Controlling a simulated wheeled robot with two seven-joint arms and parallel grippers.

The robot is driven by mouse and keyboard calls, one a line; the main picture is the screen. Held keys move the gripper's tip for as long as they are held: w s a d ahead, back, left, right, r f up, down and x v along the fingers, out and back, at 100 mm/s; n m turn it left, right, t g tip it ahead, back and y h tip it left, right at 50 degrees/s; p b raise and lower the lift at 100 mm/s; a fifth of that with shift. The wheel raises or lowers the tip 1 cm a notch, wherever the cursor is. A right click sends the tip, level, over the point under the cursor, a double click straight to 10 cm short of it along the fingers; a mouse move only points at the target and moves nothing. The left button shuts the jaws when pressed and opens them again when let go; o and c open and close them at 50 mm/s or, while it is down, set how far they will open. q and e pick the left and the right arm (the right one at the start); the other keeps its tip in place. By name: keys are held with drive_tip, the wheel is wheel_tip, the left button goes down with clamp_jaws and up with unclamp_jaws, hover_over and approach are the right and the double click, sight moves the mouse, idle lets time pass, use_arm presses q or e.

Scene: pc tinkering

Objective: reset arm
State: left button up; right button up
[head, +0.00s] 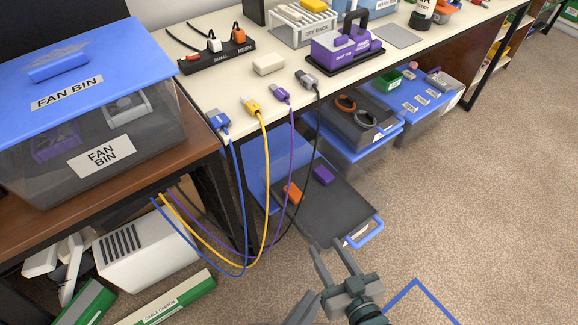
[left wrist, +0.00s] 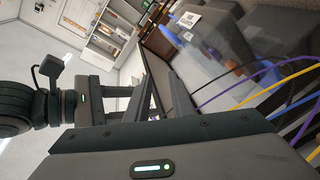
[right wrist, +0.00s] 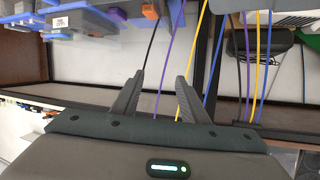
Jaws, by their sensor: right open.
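My right gripper (head: 334,254) is open and empty, in front of the low dark tray in the head view. Its two fingers (right wrist: 160,82) stand apart in the right wrist view, with cables beyond them. My left gripper (head: 304,305) shows only partly at the bottom edge of the head view, close beside the right one. In the left wrist view its fingers (left wrist: 160,80) stand apart with nothing seen between them. My right gripper also shows at the left of that view (left wrist: 122,103), close by.
Blue (head: 235,170), yellow (head: 264,165), purple (head: 292,140) and black cables hang from the white bench (head: 240,105). A dark tray (head: 330,205) holds an orange and a purple block. A fan bin (head: 85,130) stands left, a white case (head: 150,255) below. Carpet on the right is clear.

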use_arm(q)
drive_tip(key=w+a+f+m+g+y+p, duration=0.2)
drive_tip(key=a+f+g+y+p, duration=0.15)
drive_tip(key=a+p, duration=0.35)
drive_tip(key=w+a+f+m+g+y+p, duration=0.1)
drive_tip(key=a+f+m+g+y+p, duration=0.15)
drive_tip(key=a+f+p, duration=0.45)
drive_tip(key=s+a+f+g+y+p, duration=0.1)
drive_tip(key=s+a+g+y+p, duration=0.1)
drive_tip(key=a, duration=0.8)
drive_tip(key=shift+s+a+g+y+p, duration=0.15)
drive_tip(key=shift+s+g+y+p, duration=0.25)
drive_tip(key=shift+s+y, duration=0.55)
use_arm(e)
drive_tip(key=s+d+f+g+h, duration=0.1)
drive_tip(key=s+d+f+g, duration=0.1)
drive_tip(key=f, duration=0.5)
drive_tip(key=s+d+f+g+h, duration=0.1)
drive_tip(key=s+d+f+g, duration=0.2)
drive_tip(key=f, duration=0.4)
drive_tip(key=s+d+f+g+h, duration=0.2)
drive_tip(key=s+d+f+g, duration=0.1)
drive_tip(key=s+d+f, duration=0.2)
wheel_tip(320, 180, down, 3)
drive_tip(key=shift+s+r+m, duration=0.15)
drive_tip(key=shift+s+m, duration=0.1)
drive_tip(key=shift+m, duration=0.15)
use_arm(q)
drive_tip(key=shift+f, duration=0.1)
